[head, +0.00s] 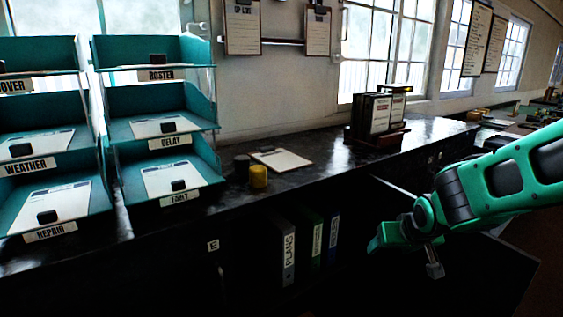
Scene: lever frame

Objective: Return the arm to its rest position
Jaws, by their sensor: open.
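My green and black arm reaches in from the right edge of the head view. My gripper (405,252) is at its end, low and right of centre, in front of the dark counter (330,160). Its jaws are open, with one green finger to the left and a grey piece lower right. I see nothing held between them. The gripper appears apart from the counter and the things on it, though its exact distance is hard to judge.
Teal labelled trays (165,130) stand at the left. A yellow cylinder (258,176), a clipboard (281,159) and dark upright binders (378,114) sit on the counter. More binders (288,250) stand on a shelf below. An open drawer-like space (395,192) lies behind my gripper.

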